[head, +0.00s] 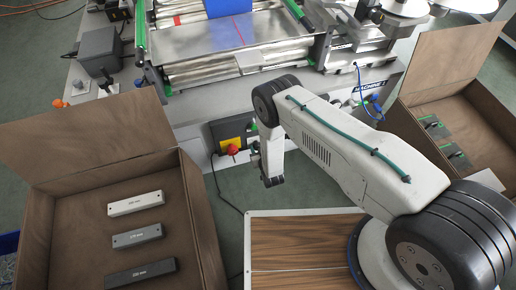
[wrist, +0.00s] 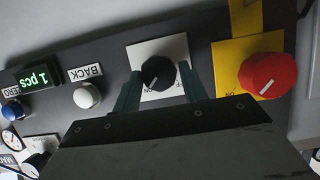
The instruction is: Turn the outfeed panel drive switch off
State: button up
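In the wrist view a black rotary knob (wrist: 158,73) with a white pointer line sits on a white plate (wrist: 144,51) on a dark panel. Small lettering on the plate is partly hidden and upside down. A larger red knob (wrist: 268,75) with a white line sits on a yellow plate (wrist: 229,52) to its right. My gripper (wrist: 158,79) has its two green fingers on either side of the black knob, apart, with small gaps visible. I cannot tell whether either finger touches it. In the head view the panel (head: 216,132) shows beside my arm.
Left of the black knob are a white button (wrist: 87,95) marked BACK, a blue button (wrist: 13,112) and a green "1 pcs" display (wrist: 38,79). In the head view open boxes (head: 205,235) stand left and right, and a wooden-topped surface (head: 300,245) lies below my arm.

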jog(key=c, duration=0.5)
jog(key=shift+a+n+t+h, duration=0.25)
jog(key=shift+n+h, duration=0.55)
jog(key=shift+n, duration=0.4)
jog(key=n+h, duration=0.1)
jog(key=n+t+h, duration=0.1)
jog(key=n, duration=0.1)
jog(key=shift+s+a+f, duration=0.1)
jog(key=shift+s+f, duration=0.05)
jog(key=n+t, duration=0.1)
jog(key=n, duration=0.1)
jog(key=n+h, duration=0.1)
jog(key=n, duration=0.1)
jog(key=shift+a+f+t+h, duration=0.15)
jog(key=shift+f+t+h, duration=0.05)
jog(key=shift+t+h, duration=0.15)
jog(key=shift+f+n+t, duration=0.15)
jog(key=shift+n+t, duration=0.75)
jog(key=shift+n, duration=1.1)
